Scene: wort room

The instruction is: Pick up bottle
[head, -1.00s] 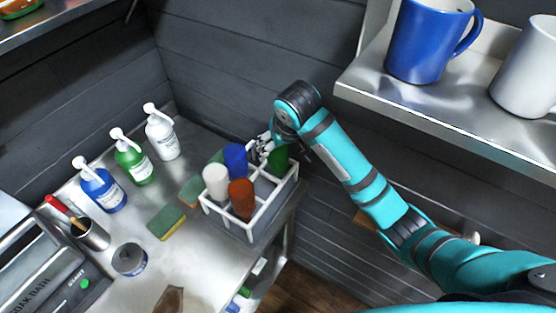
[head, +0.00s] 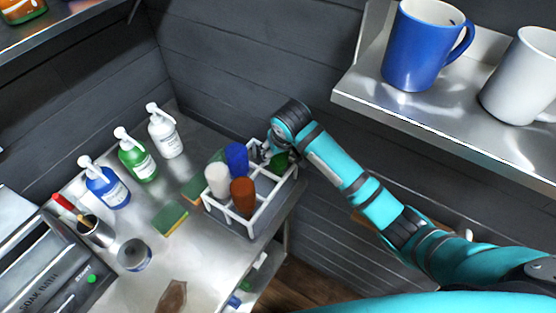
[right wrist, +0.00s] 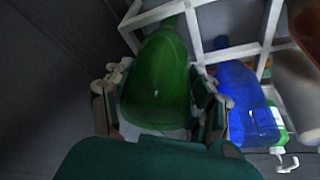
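A green bottle (head: 281,161) stands in the back right part of a white rack (head: 248,226) on the steel counter. In the right wrist view the green bottle (right wrist: 157,85) fills the middle. My right gripper (head: 268,152) is at the rack, and its two fingers lie on either side of the green bottle, close to its sides. Whether both fingers press on it I cannot tell. A blue bottle (head: 237,158), a white one (head: 218,181) and a brown one (head: 243,197) share the rack. My left gripper is not in view.
Blue (head: 107,188), green (head: 137,160) and white (head: 166,136) pump bottles line the back of the counter. A sponge (head: 169,220), a tin (head: 134,255) and a cup of tools (head: 96,232) stand nearby.

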